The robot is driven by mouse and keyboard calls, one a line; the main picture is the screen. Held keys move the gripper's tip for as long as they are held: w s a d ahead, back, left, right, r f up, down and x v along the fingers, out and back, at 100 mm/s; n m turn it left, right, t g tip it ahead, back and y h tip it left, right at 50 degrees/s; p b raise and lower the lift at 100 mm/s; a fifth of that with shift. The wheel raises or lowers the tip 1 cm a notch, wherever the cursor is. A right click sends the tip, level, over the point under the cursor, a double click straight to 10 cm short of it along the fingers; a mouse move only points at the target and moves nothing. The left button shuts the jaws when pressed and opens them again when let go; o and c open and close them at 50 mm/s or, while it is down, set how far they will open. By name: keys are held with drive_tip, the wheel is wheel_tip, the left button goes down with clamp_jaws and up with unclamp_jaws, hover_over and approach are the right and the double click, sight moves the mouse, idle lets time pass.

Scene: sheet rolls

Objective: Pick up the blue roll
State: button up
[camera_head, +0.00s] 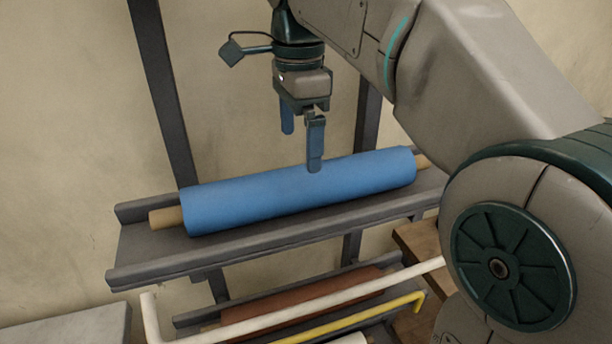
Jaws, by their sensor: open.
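The blue roll (245,205) lies lengthwise on the grey upper shelf (175,262), with its tan core sticking out at both ends. My gripper (301,148) is above the roll, right of its middle, pointing down. Its two blue fingers are apart with nothing between them. The nearer finger overlaps the roll's upper edge in the picture; the other finger's tip shows against the wall behind. I cannot tell whether either finger touches the roll.
Dark uprights (165,95) stand behind the shelf. A lower shelf holds a reddish-brown roll (300,296). A white bar (330,301) and a yellow bar (350,320) run in front of it. A grey block (75,328) is at lower left.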

sight(306, 173)
drive_tip(key=shift+s+d+f, duration=0.1)
drive_tip(key=shift+f, duration=0.7)
drive_tip(key=f, duration=0.3)
drive_tip(key=d+f, duration=0.1)
drive_tip(key=f, duration=0.1)
drive_tip(key=shift+f, duration=0.3)
drive_tip(key=shift+a, duration=0.1)
drive_tip(key=c, duration=1.5)
drive_tip(key=shift+w+r, duration=0.15)
drive_tip(key=shift+w, duration=0.05)
drive_tip(key=c, duration=0.5)
drive_tip(key=shift+r, duration=0.15)
